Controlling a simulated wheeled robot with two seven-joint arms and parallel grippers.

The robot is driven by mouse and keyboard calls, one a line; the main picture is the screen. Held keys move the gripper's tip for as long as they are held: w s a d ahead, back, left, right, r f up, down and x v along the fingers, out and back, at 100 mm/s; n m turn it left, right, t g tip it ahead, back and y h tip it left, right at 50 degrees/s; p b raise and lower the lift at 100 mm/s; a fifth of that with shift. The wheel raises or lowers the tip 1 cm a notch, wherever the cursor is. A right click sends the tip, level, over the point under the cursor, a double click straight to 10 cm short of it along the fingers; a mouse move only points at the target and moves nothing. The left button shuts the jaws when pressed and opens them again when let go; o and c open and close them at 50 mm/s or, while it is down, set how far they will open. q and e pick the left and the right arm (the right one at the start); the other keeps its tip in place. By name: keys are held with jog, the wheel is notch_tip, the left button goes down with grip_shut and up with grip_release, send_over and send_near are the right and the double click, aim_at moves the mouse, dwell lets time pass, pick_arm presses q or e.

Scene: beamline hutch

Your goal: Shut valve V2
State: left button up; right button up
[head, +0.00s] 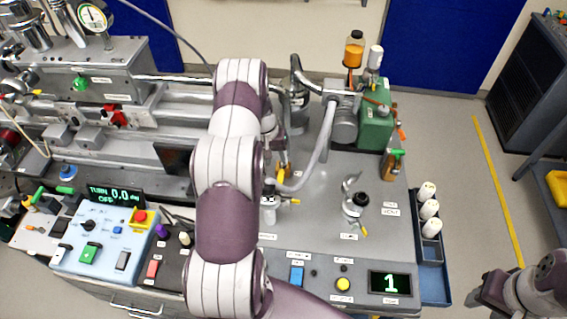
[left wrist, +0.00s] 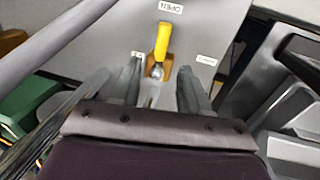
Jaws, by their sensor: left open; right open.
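In the left wrist view a valve with a yellow lever (left wrist: 162,40) on a brass-coloured body (left wrist: 158,70) stands on the grey panel. Its lever points toward a label reading OPEN (left wrist: 171,7). I cannot read a V2 label. My left gripper (left wrist: 160,66) is open, with one finger on each side of the valve. I cannot tell whether either finger touches it. In the head view a yellow lever (head: 281,176) shows just right of my left arm, which largely hides the left gripper. My right gripper (head: 490,293) is at the lower right, away from the bench.
Another small valve (head: 355,204) stands on the panel to the right. A grey hose (head: 318,150) arches close to the yellow lever. A green box (head: 376,126) with bottles stands behind. A blue side tray (head: 432,262) hangs at the bench's right edge.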

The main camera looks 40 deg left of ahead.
aim_at(280, 172)
pick_arm(q)
jog(key=x, duration=0.2)
jog(key=p+x, duration=0.1)
jog(key=x, duration=0.2)
jog(key=shift+w+a+f+p, duration=0.2)
jog(key=shift+w+f+p, duration=0.05)
jog(key=shift+f+p, duration=0.1)
jog(key=shift+d+f, duration=0.1)
jog(key=shift+f, duration=0.2)
jog(key=shift+s+d+f, duration=0.15)
jog(key=shift+f, duration=0.05)
grip_shut()
